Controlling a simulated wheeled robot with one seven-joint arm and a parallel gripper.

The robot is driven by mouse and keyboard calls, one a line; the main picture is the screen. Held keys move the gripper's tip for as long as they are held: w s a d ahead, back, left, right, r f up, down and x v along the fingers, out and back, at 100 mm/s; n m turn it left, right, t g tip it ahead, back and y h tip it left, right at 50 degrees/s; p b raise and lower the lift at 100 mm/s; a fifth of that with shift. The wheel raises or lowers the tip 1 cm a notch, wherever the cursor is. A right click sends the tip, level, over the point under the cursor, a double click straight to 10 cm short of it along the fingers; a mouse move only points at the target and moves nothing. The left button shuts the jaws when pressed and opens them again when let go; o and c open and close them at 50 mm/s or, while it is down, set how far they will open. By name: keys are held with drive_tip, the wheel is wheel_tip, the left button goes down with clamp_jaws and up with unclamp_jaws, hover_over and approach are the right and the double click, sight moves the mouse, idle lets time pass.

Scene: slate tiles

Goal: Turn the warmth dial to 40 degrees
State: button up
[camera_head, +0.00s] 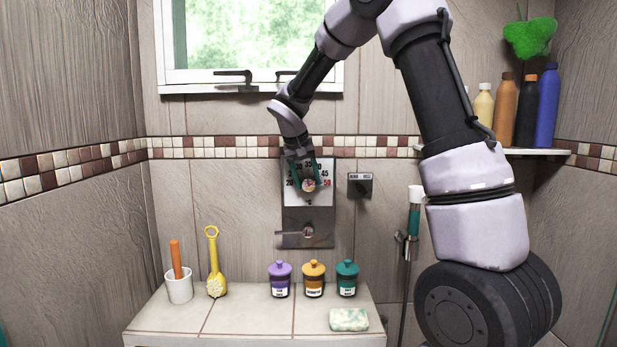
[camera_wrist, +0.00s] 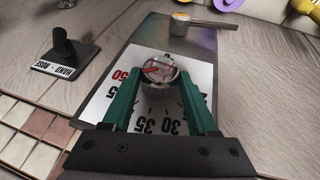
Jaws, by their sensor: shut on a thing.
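The warmth dial is a round knob (camera_head: 309,186) on a white scale plate on the back wall; it also shows in the wrist view (camera_wrist: 157,92). Its face has a red mark, but I cannot tell exactly which number it points to. The scale (camera_head: 296,201) runs from 20 at left to a red 50 at right; the 40 is hidden in both views. My gripper (camera_head: 309,184) is at the dial, with its green fingers on either side of the knob, shut on it, as the wrist view (camera_wrist: 158,80) also shows.
A lever (camera_head: 308,231) sits on the panel below the dial. A hand/hose switch (camera_head: 360,186) is to its right, and a hand shower (camera_head: 412,215) farther right.

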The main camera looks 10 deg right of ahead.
drive_tip(key=h, duration=0.3)
drive_tip(key=n+h, duration=0.1)
drive_tip(key=shift+w+a+f+g+h, duration=0.1)
drive_tip(key=shift+a+f+g+h, duration=0.05)
drive_tip(key=shift+a+g+h, duration=0.2)
idle(0.4)
drive_tip(key=o, duration=1.4)
drive_tip(key=shift+c, duration=0.2)
drive_tip(key=v, duration=1.1)
drive_tip(key=shift+d, duration=0.15)
